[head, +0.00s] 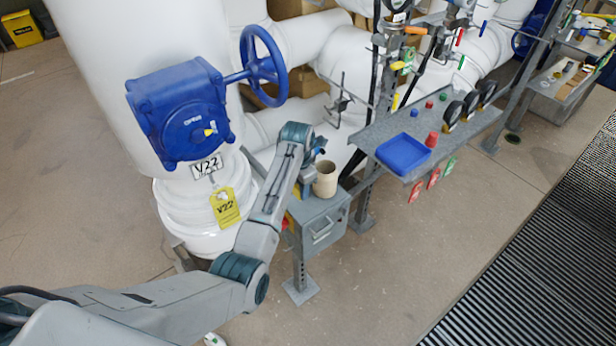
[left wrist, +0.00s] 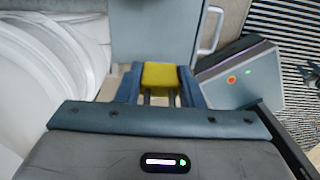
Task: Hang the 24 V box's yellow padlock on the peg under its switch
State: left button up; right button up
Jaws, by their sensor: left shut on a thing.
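My left gripper (left wrist: 160,84) is shut on a yellow padlock (left wrist: 160,75), whose body shows between the two blue-grey fingers in the left wrist view. The padlock's shackle cannot be made out. A grey box (head: 323,225) with a handle stands on a post in the head view, just right of my left forearm. A grey box face with a pale handle (left wrist: 210,31) lies just beyond the fingers in the wrist view. A small yellow and red part (head: 287,223) shows at the box's left side, partly behind my arm. I cannot make out the peg or read a 24 V label.
A beige cup (head: 325,179) stands on the grey box. A blue gear valve (head: 180,110) with a handwheel (head: 264,66) and yellow tag (head: 224,207) is to the left. A grey shelf with a blue tray (head: 403,153) is to the right. Open floor lies in front.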

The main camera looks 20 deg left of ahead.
aim_at(300, 209)
pick_arm(q)
jog(key=shift+f, duration=0.95)
notch_tip(300, 209, down, 4)
jog(key=shift+p, duration=0.9)
jog(key=shift+f, duration=0.15)
jog(key=shift+f, duration=0.2)
jog(key=o, duration=0.9)
jog(key=shift+o, duration=0.2)
